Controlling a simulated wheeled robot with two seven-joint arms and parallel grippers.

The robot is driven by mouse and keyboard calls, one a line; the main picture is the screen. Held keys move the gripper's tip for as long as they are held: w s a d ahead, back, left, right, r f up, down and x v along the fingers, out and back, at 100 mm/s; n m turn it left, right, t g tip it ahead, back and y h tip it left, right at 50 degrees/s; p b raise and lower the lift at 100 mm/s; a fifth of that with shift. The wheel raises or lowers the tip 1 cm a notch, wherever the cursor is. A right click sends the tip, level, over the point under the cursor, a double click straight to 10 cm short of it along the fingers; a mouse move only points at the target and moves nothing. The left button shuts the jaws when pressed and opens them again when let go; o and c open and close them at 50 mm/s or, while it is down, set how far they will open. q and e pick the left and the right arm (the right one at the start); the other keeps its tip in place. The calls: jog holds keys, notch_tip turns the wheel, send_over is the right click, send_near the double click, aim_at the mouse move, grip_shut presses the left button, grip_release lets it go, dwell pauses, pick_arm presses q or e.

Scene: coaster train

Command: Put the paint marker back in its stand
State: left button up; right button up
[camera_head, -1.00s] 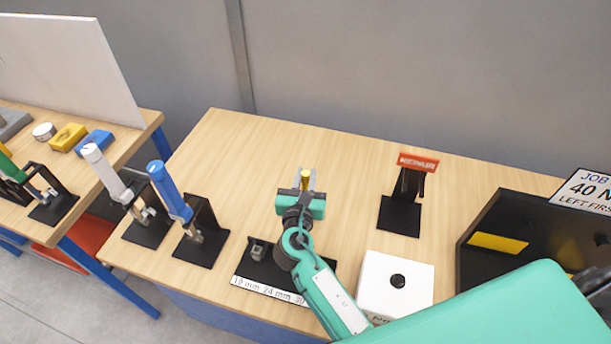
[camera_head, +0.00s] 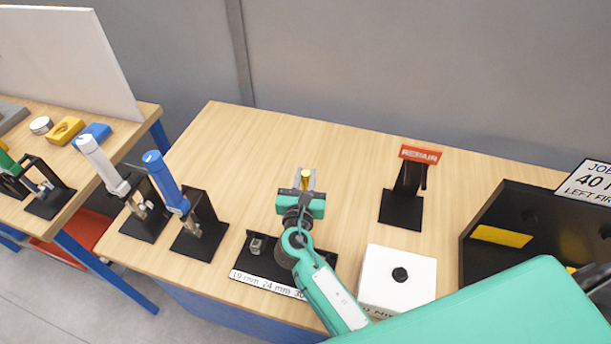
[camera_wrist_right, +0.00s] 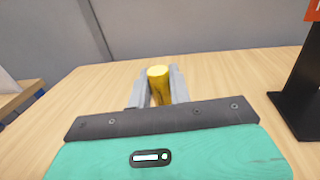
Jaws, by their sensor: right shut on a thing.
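My right gripper (camera_head: 305,187) is shut on a yellow, gold-topped cylinder (camera_head: 305,175), which looks like the paint marker. It stands upright between the fingers above the middle of the wooden table. In the right wrist view the cylinder (camera_wrist_right: 159,88) sits between the two grey fingers; its lower end is hidden by the gripper body. A white block (camera_head: 373,275) with a round black spot on top stands right of my forearm. A black stand (camera_head: 402,209) with a red "REPAIR" sign (camera_head: 420,154) stands right of the gripper. I cannot tell which is the marker's stand. My left gripper is out of view.
Blue-handled (camera_head: 163,180) and white-handled (camera_head: 99,162) tools lean in black stands at left. A black size-labelled rack (camera_head: 246,262) lies partly under my arm. A black tray (camera_head: 487,262) with a yellow piece is at right. The table behind my gripper is clear.

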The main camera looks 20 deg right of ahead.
jog(key=shift+f, duration=0.2)
dwell(0.6)
jog(key=o, duration=1)
jog(key=shift+c, duration=0.2)
jog(key=b+v, duration=0.3)
jog(key=v, duration=0.9)
jog(key=shift+s+a, duration=0.2)
jog(key=shift+s, duration=0.15)
jog(key=shift+s+a, duration=0.2)
jog(key=shift+s, duration=0.25)
